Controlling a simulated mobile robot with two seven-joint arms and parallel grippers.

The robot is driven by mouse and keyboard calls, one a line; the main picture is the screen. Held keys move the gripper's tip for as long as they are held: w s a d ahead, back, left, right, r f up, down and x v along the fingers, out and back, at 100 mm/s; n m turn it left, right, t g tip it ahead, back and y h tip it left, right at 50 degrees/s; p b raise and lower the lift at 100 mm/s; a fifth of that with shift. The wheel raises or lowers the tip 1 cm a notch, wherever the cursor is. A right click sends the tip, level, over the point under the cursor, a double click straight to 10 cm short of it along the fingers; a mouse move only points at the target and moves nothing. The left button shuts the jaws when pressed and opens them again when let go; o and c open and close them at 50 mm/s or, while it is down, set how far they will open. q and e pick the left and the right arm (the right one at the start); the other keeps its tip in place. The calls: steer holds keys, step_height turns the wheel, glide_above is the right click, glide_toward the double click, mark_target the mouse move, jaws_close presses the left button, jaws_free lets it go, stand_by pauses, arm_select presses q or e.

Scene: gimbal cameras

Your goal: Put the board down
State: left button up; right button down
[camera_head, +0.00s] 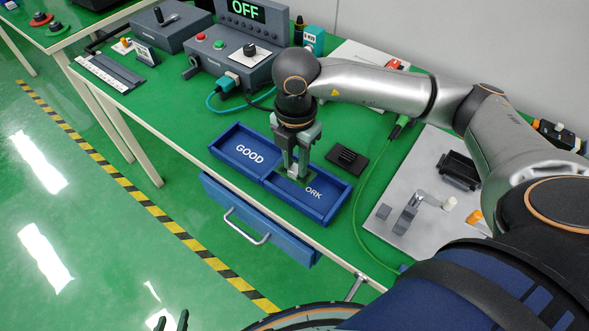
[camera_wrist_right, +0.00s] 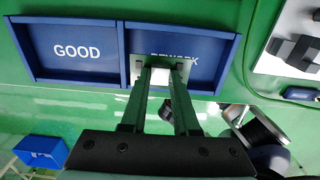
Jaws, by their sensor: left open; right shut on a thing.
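A blue tray has two compartments: GOOD on the left (camera_head: 240,153) and one on the right (camera_head: 322,207) whose label reads as REWORK, partly covered by my gripper. My right gripper (camera_head: 294,172) points down over the right compartment and is shut on the board. My left gripper (camera_head: 168,318) is open and empty at the bottom edge, low in front of the table, mostly out of frame.
A control box with an OFF display (camera_head: 240,55) stands behind the tray. A small black block (camera_head: 346,158) and a green cable (camera_head: 362,200) lie to the right, beside a grey fixture plate (camera_head: 425,225). A blue drawer (camera_head: 258,225) is below the table's front edge.

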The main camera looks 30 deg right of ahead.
mark_target(295, 166)
steer(key=shift+w+d+f, duration=0.1)
steer(key=shift+w+f, duration=0.25)
steer(key=shift+f, duration=1.65)
steer(key=shift+f, duration=0.2)
steer(key=c, duration=0.7)
jaws_free()
steer(key=shift+o, duration=0.2)
step_height(295, 166, up, 12)
steer(key=shift+r+p, duration=0.25)
steer(key=shift+p, duration=0.1)
